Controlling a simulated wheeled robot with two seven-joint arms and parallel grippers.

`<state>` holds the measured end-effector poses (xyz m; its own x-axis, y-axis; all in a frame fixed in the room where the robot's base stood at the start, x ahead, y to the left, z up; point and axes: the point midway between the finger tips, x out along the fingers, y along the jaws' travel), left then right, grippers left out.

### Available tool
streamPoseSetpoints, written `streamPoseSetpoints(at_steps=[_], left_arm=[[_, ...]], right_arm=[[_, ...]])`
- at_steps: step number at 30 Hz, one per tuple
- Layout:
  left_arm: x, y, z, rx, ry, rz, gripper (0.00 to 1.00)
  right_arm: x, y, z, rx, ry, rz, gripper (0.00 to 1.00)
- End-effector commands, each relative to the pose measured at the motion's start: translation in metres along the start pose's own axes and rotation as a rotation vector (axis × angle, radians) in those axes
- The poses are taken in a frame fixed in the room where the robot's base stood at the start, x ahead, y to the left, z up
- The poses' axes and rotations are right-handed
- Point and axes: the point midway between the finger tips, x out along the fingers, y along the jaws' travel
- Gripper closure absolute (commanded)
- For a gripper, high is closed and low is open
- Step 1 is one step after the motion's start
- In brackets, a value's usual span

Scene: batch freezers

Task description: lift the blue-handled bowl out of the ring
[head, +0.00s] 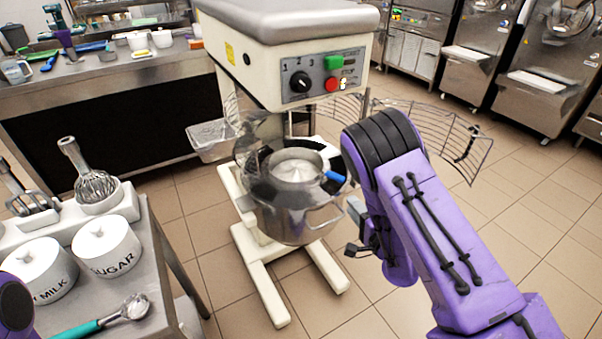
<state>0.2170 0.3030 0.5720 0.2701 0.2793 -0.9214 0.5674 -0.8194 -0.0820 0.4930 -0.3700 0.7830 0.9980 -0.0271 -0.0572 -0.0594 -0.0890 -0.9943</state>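The metal bowl (293,222) sits at the planetary mixer (285,60), under its head, with a blue handle (335,177) at its right rim. The ring (262,190) shows as dark and metal parts around the bowl's upper edge. How tightly it encloses the bowl is hard to tell. My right gripper (354,212) is just right of the bowl, near its side handle, and mostly hidden behind my purple arm. I cannot see its fingers well enough to tell if they touch the bowl. Of my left arm only a purple piece shows at the lower left edge; its gripper is out of view.
The wire guard (440,135) is swung out to the right of the mixer. A steel table (150,265) at left holds a sugar jar (106,246), a milk jar (40,270), whisk attachments and a teal-handled scoop (130,308). Tiled floor is clear in front of the mixer.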

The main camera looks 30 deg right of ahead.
Motion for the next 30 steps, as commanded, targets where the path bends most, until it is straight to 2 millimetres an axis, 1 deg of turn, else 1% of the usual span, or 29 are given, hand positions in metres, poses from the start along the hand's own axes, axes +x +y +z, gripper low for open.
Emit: streamPoseSetpoints(at_steps=[1, 3, 6, 13, 16, 18, 21, 27, 28, 29, 30], left_arm=[[-0.001, 0.000, -0.001, 0.000, 0.000, 0.001, 0.78], [-0.004, 0.000, -0.002, 0.000, 0.001, 0.001, 0.78], [-0.008, 0.000, -0.004, 0.000, 0.001, 0.001, 0.78], [-0.014, -0.001, -0.006, 0.000, 0.001, 0.001, 0.78], [-0.020, -0.001, -0.009, 0.000, 0.001, 0.001, 0.78], [-0.021, -0.001, -0.009, 0.000, 0.001, 0.001, 0.78], [-0.021, -0.001, -0.009, 0.000, 0.001, 0.001, 0.78], [-0.021, -0.001, -0.009, 0.000, 0.001, 0.001, 0.78], [-0.021, -0.001, -0.009, 0.000, 0.001, 0.001, 0.78], [-0.021, -0.001, -0.009, 0.000, 0.001, 0.001, 0.78], [-0.021, -0.001, -0.009, 0.000, 0.001, 0.001, 0.78]], right_arm=[[0.008, -0.014, -0.003, 0.050, -0.017, -0.043, 0.72], [0.020, -0.022, -0.004, 0.087, -0.030, -0.067, 0.72], [0.040, -0.024, -0.002, 0.091, -0.031, -0.067, 0.72], [0.071, -0.027, -0.001, 0.088, -0.033, -0.063, 0.72], [0.090, -0.031, -0.002, 0.088, -0.034, -0.064, 0.72], [0.102, -0.029, -0.001, 0.088, -0.034, -0.062, 0.72], [0.112, -0.029, 0.000, 0.088, -0.033, -0.062, 0.72], [0.113, -0.028, 0.000, 0.089, -0.032, -0.061, 0.72], [0.113, -0.028, 0.000, 0.089, -0.032, -0.061, 0.76], [0.113, -0.028, 0.000, 0.089, -0.032, -0.061, 0.85], [0.113, -0.028, 0.000, 0.089, -0.032, -0.061, 0.98]])
